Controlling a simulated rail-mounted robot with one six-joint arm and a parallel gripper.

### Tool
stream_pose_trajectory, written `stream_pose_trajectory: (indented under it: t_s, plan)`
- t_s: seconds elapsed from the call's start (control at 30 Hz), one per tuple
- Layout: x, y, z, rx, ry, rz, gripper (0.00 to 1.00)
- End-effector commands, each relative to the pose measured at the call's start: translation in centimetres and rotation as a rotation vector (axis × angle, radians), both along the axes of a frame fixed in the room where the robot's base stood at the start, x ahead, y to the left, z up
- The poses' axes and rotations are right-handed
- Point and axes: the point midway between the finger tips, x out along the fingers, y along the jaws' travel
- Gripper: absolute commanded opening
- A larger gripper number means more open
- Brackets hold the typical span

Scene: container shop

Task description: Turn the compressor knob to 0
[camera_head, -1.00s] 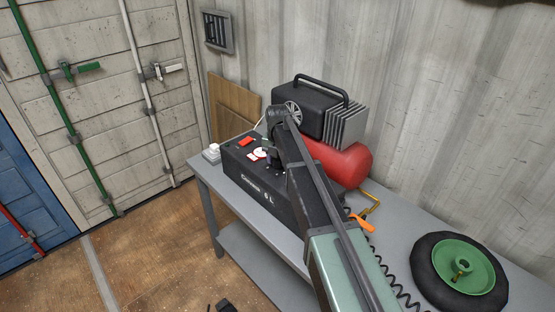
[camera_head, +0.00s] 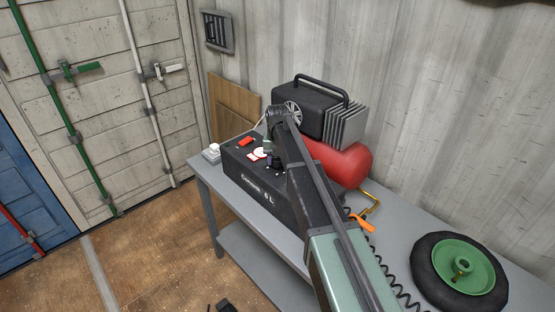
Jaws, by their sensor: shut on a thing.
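The compressor has a black base (camera_head: 252,184), a red tank (camera_head: 352,164) and a black motor housing (camera_head: 303,105) with grey fins, and it stands on the grey bench. On the base's top panel are a red switch (camera_head: 246,142) and a white gauge (camera_head: 260,152). My gripper (camera_head: 273,163) points down at this panel, just right of the gauge, and is shut on the compressor knob. The knob's pointer and scale are too small and too covered to read.
A wheel with a green rim (camera_head: 460,268) lies on the bench (camera_head: 391,231) at the right. A coiled black hose (camera_head: 384,268) and an orange-handled tool (camera_head: 362,222) lie between it and the compressor. The corrugated wall (camera_head: 430,100) stands close behind.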

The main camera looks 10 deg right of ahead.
Motion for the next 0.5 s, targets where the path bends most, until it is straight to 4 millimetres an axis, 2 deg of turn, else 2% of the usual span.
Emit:
stream_pose_trajectory:
  t_s: [0.07,0.1,0.23,0.5]
  plan:
    - [-0.04,-0.01,-0.02,0.0,0.001,0.001,0.2]
    - [-0.04,0.0,-0.02,0.0,0.001,0.001,0.5]
    - [-0.03,0.0,-0.01,0.0,0.0,0.0,0.7]
    - [0.0,0.0,0.12,0.0,0.0,0.0,0.7]
